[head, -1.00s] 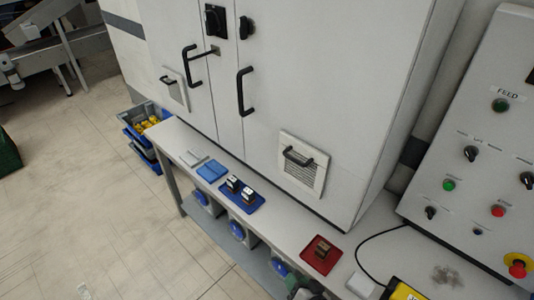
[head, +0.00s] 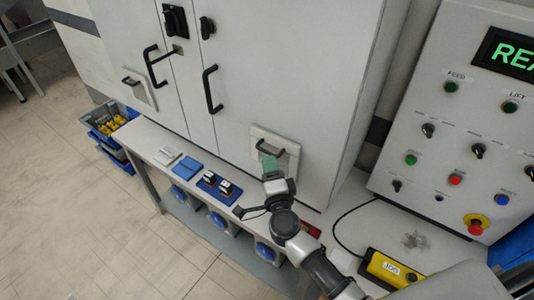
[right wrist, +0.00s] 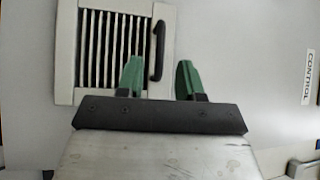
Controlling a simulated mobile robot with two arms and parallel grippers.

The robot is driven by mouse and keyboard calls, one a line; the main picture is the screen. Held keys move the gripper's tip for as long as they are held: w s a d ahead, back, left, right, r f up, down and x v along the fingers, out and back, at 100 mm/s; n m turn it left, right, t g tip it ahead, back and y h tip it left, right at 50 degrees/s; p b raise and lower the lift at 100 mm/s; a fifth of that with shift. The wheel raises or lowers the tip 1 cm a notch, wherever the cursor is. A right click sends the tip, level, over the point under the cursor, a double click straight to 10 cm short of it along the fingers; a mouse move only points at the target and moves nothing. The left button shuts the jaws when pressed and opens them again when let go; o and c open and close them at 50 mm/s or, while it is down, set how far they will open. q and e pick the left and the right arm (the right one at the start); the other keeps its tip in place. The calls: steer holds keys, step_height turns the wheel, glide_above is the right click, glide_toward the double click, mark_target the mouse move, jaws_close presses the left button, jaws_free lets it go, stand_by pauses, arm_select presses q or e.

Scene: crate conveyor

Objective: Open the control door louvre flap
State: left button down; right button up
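The louvre flap (head: 290,158) is a pale slatted panel low on the right cabinet door, with a black bar handle (head: 271,150). It looks shut. My right gripper (head: 269,164) is in front of its lower part and hides some of the slats. In the right wrist view the flap (right wrist: 66,55) and its handle (right wrist: 159,50) lie beyond the open green fingers (right wrist: 159,79). The handle lines up with the gap between the fingers, and nothing is held. Whether the fingers touch the handle cannot be told. My left gripper is out of view.
A similar flap (head: 147,95) is on the left door. A ledge below carries a blue tray (head: 207,186) with small blocks and a yellow pendant (head: 390,270) with a cable. A control panel (head: 425,100) stands at right. A dark red tray (head: 312,230) is mostly behind my arm.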

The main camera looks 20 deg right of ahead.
steer(key=shift+w+d+r, duration=0.1)
steer(key=shift+w+r, duration=0.05)
steer(key=shift+w, duration=0.85)
steer(key=shift+w+d+r, duration=0.1)
steer(key=shift+w, duration=0.9)
jaws_close()
